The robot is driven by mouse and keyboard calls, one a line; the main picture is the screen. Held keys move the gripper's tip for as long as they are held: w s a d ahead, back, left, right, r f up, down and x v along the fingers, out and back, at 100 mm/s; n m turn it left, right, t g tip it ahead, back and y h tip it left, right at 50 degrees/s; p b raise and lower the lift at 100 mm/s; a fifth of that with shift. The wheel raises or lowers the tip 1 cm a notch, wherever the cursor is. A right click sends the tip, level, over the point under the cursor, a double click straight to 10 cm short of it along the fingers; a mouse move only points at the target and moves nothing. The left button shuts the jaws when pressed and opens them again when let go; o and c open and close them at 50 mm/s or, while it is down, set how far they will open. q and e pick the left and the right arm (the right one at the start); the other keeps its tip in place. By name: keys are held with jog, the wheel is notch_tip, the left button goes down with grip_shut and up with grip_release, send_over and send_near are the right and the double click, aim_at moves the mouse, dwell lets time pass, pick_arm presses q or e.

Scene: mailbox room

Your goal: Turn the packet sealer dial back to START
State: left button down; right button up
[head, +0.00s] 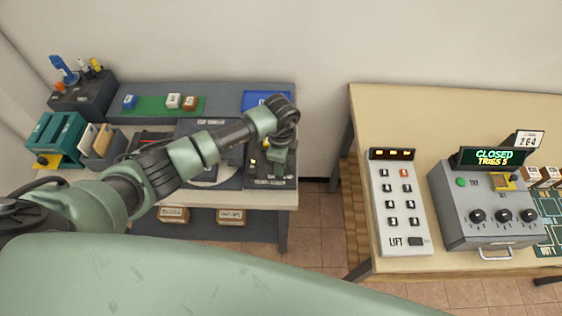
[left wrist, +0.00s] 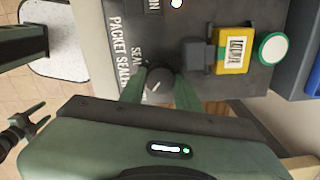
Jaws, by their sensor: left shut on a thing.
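The packet sealer (head: 268,182) is a dark panel at the right end of the grey bench. Its lettering, PACKET SEALER (left wrist: 117,50), shows in the left wrist view. The dial (left wrist: 157,84) is a dark round knob with a white pointer line slanting to the upper right in that view. My left gripper (left wrist: 160,90) is shut on the dial, one finger on each side. In the head view the gripper (head: 277,155) hides the dial. Lettering beside the dial is partly covered by a finger. I cannot read a START mark.
Beside the dial are a yellow block with a barcode label (left wrist: 235,52) and a green-rimmed white button (left wrist: 273,48). A gap separates the bench from the wooden table (head: 362,105) with a lift keypad (head: 408,217) and a grey box (head: 470,228) reading CLOSED.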

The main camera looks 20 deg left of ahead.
dwell(0.4)
pick_arm(q)
jog(key=c, duration=1)
grip_release()
notch_tip(320, 180, up, 7)
jog(key=shift+f+b, duration=0.2)
jog(key=shift+b, duration=0.7)
jog(key=shift+r, duration=0.65)
